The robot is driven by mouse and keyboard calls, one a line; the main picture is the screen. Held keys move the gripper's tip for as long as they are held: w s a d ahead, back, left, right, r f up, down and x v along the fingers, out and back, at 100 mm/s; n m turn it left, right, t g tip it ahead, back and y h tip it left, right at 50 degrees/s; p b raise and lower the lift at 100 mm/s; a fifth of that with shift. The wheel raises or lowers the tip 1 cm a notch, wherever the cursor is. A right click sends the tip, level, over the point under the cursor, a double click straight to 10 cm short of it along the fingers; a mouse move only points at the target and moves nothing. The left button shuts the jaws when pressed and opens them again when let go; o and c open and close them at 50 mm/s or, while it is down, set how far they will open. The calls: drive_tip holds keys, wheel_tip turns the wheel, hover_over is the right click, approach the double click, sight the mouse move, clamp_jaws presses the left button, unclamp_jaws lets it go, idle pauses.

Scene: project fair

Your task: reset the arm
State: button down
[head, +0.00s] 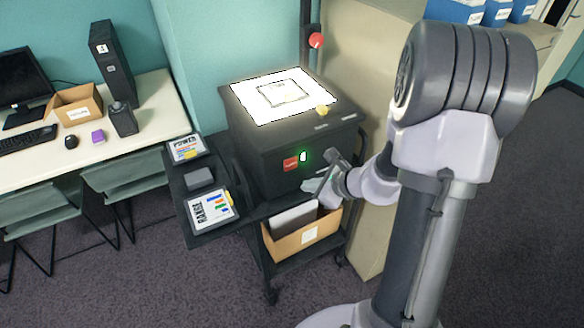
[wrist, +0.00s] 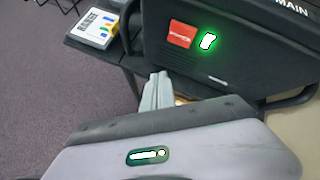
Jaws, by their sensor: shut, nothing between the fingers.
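My arm reaches from the right of the head view toward the front of a dark box-shaped machine (head: 262,170). My gripper (head: 313,186) is at its end, low in front of the machine's front face and above a cardboard box. In the wrist view my gripper (wrist: 158,90) shows pale grey-green fingers together, with nothing between them. The machine's front (wrist: 225,75) carries a red label (wrist: 181,34) and a green-lit switch (wrist: 208,41), both beyond the fingertips. I cannot tell whether the fingers touch the machine.
The machine stands on a dark cart with a side shelf holding a "RANGE" board (head: 210,207) and a "POWER" board (head: 186,148). A cardboard box (head: 305,237) with a grey item sits below. A white desk (head: 155,110) is at left. Carpet is open at lower left.

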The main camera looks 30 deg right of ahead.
idle(0.3)
drive_tip(key=s+a+r+n+g+y+b, duration=0.1)
drive_tip(key=s+a+r+n, duration=0.2)
drive_tip(key=a+r+n, duration=0.4)
drive_tip(key=s+a+r+n+g+y+b, duration=0.15)
drive_tip(key=a+r+n, duration=0.3)
drive_tip(key=a, duration=0.45)
drive_tip(key=s+a+r+n+h, duration=0.1)
drive_tip(key=s+r+n+h, duration=0.1)
drive_tip(key=s+n, duration=0.4)
drive_tip(key=s+a+r+n+h+b, duration=0.1)
drive_tip(key=s+r+n, duration=0.1)
drive_tip(key=s+n, duration=0.4)
drive_tip(key=s, duration=0.3)
drive_tip(key=shift+s+a+r+h, duration=0.2)
drive_tip(key=shift+s+r+h, duration=0.1)
drive_tip(key=shift+s+h, duration=0.05)
